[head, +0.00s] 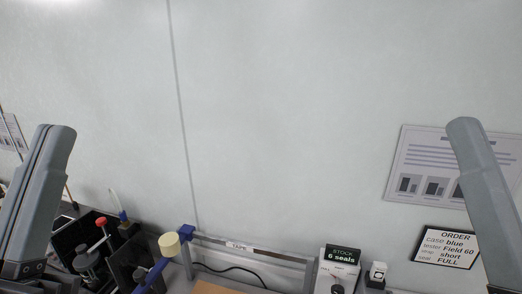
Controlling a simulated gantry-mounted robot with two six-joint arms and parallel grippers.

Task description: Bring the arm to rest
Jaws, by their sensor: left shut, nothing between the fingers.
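My left gripper (54,130) stands at the far left of the head view, pointing up in front of the pale wall. Its grey fingers are together with nothing between them. A grey part of my right arm (482,195) rises at the far right, in front of a wall poster.
An ORDER sign (448,247) stands right. The middle is bare wall.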

